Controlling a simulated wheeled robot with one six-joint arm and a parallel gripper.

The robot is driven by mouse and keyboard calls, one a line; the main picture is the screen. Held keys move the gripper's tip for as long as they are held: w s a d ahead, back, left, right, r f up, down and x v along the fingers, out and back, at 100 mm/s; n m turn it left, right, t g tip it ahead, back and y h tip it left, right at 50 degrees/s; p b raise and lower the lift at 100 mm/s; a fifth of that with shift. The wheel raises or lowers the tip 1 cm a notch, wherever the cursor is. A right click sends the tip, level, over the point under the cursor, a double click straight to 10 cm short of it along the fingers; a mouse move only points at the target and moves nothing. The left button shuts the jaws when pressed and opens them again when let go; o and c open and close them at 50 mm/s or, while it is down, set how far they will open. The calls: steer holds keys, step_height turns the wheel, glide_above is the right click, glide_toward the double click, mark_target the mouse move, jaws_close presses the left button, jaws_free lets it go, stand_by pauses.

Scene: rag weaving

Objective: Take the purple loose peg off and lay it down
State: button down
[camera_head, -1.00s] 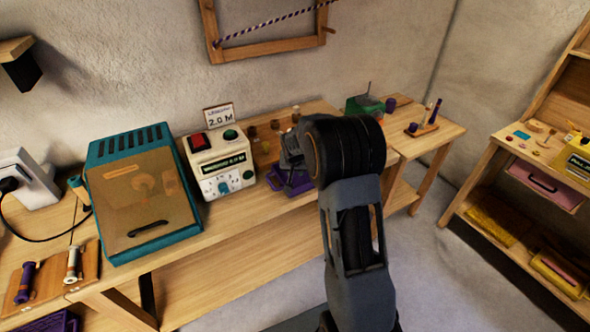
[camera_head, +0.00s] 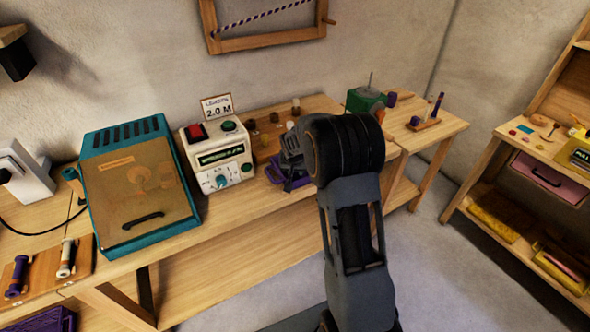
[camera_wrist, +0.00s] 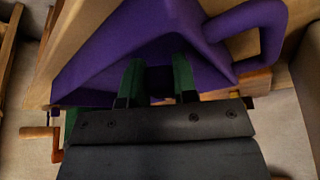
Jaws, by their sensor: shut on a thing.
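My gripper (camera_head: 290,170) is low over the purple tray (camera_head: 276,172) on the bench, right of the white control box. In the wrist view my gripper's green fingers (camera_wrist: 158,88) stand apart with purple between them. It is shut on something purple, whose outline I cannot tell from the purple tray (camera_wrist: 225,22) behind. I cannot make out the loose peg for certain. A purple upright peg (camera_head: 437,103) stands on a small wooden stand at the bench's right end. A purple spool-like piece (camera_head: 17,278) lies on the board at the left.
The white control box (camera_head: 218,160) and teal machine (camera_head: 135,185) stand left of my gripper. Small pegs (camera_head: 275,117) stand on a board behind it. A green device (camera_head: 365,98) stands to the right. The bench front (camera_head: 230,215) is clear.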

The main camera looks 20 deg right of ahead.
steer(key=shift+f, duration=0.2)
steer(key=shift+f+b, duration=0.25)
steer(key=shift+b, duration=0.1)
steer(key=c, duration=0.8)
jaws_free()
steer(key=shift+r, duration=0.2)
steer(key=shift+p+v, duration=0.65)
steer(key=shift+v, duration=0.6)
steer(key=shift+s+r, duration=0.1)
steer(key=v, duration=1.3)
steer(key=shift+s+r, duration=0.2)
steer(key=shift+r, duration=0.15)
steer(key=shift+a, duration=0.1)
